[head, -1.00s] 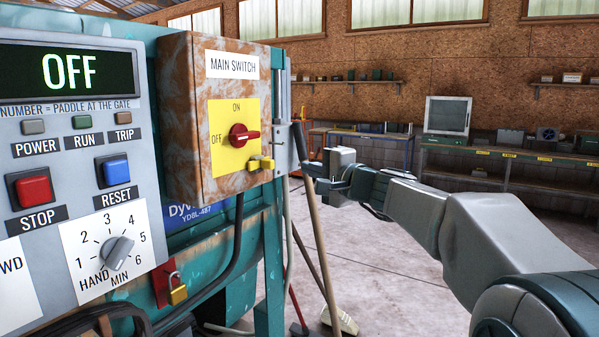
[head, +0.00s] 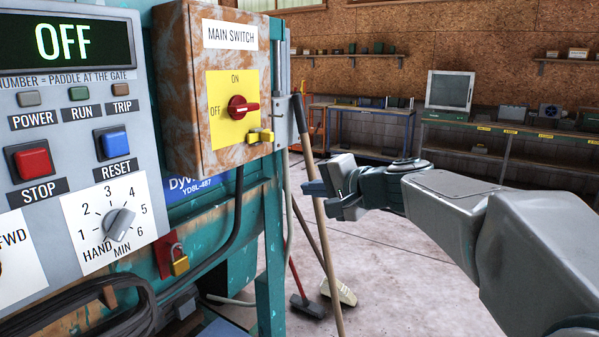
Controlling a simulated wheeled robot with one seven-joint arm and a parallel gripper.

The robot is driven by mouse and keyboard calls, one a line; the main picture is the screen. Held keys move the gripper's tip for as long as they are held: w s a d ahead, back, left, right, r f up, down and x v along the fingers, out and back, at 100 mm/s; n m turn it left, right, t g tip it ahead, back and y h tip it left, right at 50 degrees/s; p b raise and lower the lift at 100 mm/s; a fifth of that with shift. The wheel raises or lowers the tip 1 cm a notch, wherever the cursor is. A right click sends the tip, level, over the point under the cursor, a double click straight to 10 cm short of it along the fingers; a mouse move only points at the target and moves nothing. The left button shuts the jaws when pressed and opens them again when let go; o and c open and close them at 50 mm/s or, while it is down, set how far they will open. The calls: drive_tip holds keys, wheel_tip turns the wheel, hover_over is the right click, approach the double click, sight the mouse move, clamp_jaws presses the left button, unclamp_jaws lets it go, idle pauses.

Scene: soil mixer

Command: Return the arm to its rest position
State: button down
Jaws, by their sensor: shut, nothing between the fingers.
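My gripper (head: 312,189) is in the middle of the head view, shut and empty, with its fingers pointing left. My arm reaches in from the lower right. The box's red rotary knob (head: 240,107) sits on a yellow plate, with a brass padlock (head: 261,135) at the plate's lower right. The control panel (head: 75,165) at the left has a display reading OFF.
Wooden handles (head: 328,270) lean beside the teal machine frame (head: 268,270), close to my gripper. A second padlock (head: 179,261) hangs on a red plate below. Workbenches (head: 500,150) stand along the back wall.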

drive_tip(key=s+d+f+n+g+h+p, duration=0.1)
drive_tip(key=s+d+f+n+g+h, duration=0.2)
drive_tip(key=s+f, duration=0.7)
drive_tip(key=s+d+f+n+g+h+p, duration=0.1)
drive_tip(key=s+d+f+n+g+h, duration=0.3)
drive_tip(key=s+d+f, duration=0.4)
drive_tip(key=s+f+g+h, duration=0.1)
drive_tip(key=s+f+h, duration=0.1)
drive_tip(key=s, duration=0.5)
drive_tip(key=shift+s+d+f+h, duration=0.2)
drive_tip(key=shift+f+h, duration=0.1)
drive_tip(key=shift+f, duration=0.4)
